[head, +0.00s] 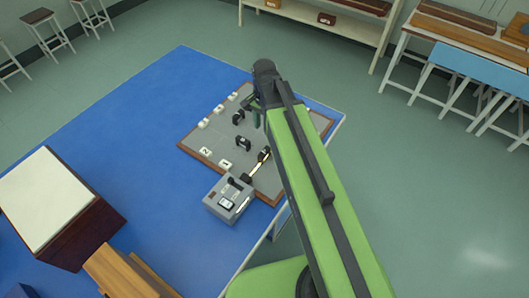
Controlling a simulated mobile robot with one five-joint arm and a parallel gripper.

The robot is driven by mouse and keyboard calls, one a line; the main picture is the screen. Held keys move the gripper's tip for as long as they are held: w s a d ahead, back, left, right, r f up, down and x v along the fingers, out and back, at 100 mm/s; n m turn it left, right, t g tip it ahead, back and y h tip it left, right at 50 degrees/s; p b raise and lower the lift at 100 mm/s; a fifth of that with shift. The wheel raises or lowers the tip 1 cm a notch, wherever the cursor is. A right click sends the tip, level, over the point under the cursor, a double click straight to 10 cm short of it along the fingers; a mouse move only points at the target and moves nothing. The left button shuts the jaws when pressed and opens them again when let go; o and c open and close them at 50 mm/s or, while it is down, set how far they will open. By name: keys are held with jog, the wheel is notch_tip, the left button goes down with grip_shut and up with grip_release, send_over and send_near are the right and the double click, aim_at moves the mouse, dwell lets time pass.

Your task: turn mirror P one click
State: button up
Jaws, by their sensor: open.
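A grey board with a brown wooden rim (193,156) lies on the blue bench. Small black upright mounts stand on it: one at the upper left (238,118), one in the middle (242,143) and one at the right (264,154). I cannot read which of them is mirror P. My gripper (255,120) hangs from the arm's end over the upper part of the board, right of the upper left mount. It is small and partly hidden by my arm, and it looks open and empty. My arm also covers the board's right part.
A grey instrument box (230,199) stands at the board's near corner, with a pale bar (257,169) toward the right mount. White numbered blocks (206,151) line the board's left side. A white-topped wooden box (45,200) stands left. The blue bench (150,110) is clear between.

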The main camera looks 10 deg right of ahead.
aim_at(264, 151)
notch_tip(264, 151, down, 15)
jog(key=b, duration=1.3)
jog(key=shift+r, duration=0.3)
grip_shut()
